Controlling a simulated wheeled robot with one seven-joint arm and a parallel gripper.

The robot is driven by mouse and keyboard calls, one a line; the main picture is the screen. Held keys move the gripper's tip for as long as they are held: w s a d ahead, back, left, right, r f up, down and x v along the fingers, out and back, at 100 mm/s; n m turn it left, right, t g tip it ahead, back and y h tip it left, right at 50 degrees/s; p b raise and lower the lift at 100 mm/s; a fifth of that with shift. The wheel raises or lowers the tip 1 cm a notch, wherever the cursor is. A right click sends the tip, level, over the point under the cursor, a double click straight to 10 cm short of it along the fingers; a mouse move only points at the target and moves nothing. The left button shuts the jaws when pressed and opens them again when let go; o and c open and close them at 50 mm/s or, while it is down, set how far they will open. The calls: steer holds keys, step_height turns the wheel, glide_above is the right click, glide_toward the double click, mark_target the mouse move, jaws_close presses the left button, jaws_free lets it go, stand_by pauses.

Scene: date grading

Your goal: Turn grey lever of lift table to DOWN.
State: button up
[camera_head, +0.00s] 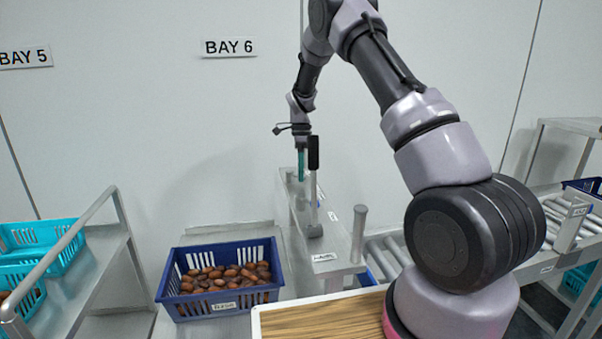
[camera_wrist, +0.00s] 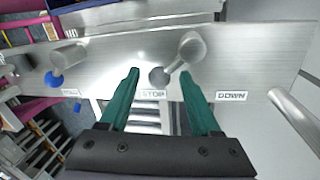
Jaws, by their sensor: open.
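In the wrist view, the grey lever (camera_wrist: 177,63) stands on a metal panel (camera_wrist: 245,52), with its round grey knob end by the STOP label (camera_wrist: 152,94). The DOWN label (camera_wrist: 231,96) is to its right. My gripper (camera_wrist: 160,85) is open, its teal fingers apart on either side of the grey knob in the picture. I cannot tell whether they touch it. In the head view, my gripper (camera_head: 301,165) points down over the metal ledge of the lift table (camera_head: 338,240).
A second lever with a blue knob (camera_wrist: 54,80) is at the panel's left. An upright grey post (camera_head: 358,232) stands at the ledge's near end. A blue crate of dates (camera_head: 182,283) sits left of it, and a wooden-topped surface (camera_head: 320,318) is in front.

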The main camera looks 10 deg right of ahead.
steer(key=shift+f, duration=0.1)
jaws_close()
